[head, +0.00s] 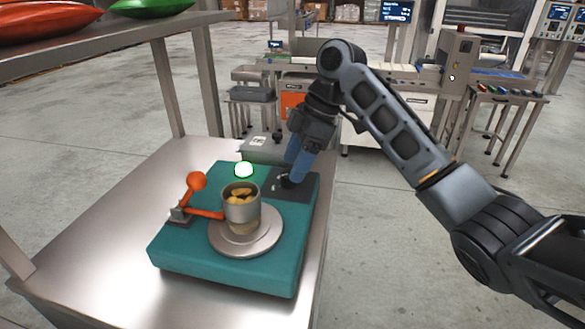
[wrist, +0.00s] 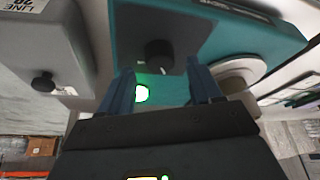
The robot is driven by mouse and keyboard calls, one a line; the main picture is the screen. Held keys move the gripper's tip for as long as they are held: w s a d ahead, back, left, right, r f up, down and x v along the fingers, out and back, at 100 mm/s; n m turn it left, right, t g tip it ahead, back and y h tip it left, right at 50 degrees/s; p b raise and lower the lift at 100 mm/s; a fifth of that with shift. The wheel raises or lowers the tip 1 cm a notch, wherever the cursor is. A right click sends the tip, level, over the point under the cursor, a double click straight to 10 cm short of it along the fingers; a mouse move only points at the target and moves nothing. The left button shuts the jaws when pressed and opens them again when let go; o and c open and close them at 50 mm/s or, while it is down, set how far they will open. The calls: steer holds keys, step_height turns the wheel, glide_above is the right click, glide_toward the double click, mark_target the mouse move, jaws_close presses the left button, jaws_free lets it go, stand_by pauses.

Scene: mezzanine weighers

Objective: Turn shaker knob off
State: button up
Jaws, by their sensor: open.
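The teal shaker (head: 170,247) stands on a steel table in the head view, with a round plate (head: 262,240) and a metal cup (head: 241,208) of yellow-brown pieces on it. A lamp (head: 243,170) glows green on its top; the lamp also glows in the wrist view (wrist: 141,93). The black shaker knob (wrist: 159,54) sits on a dark panel in the wrist view, just beyond and between the fingertips. In the head view my fingers mostly hide the knob. My gripper (head: 290,178) is open, its two blue fingers around or just short of the knob; contact cannot be told.
An orange-knobbed lever clamp (head: 196,182) stands at the shaker's left. A grey box (head: 265,150) sits behind the shaker; another black knob (wrist: 43,82) shows on a grey unit in the wrist view. A shelf (head: 100,45) with red and green bags overhangs the upper left.

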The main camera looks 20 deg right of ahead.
steer(key=v, duration=0.5)
steer(key=shift+r, duration=0.2)
steer(key=shift+s+d, duration=0.1)
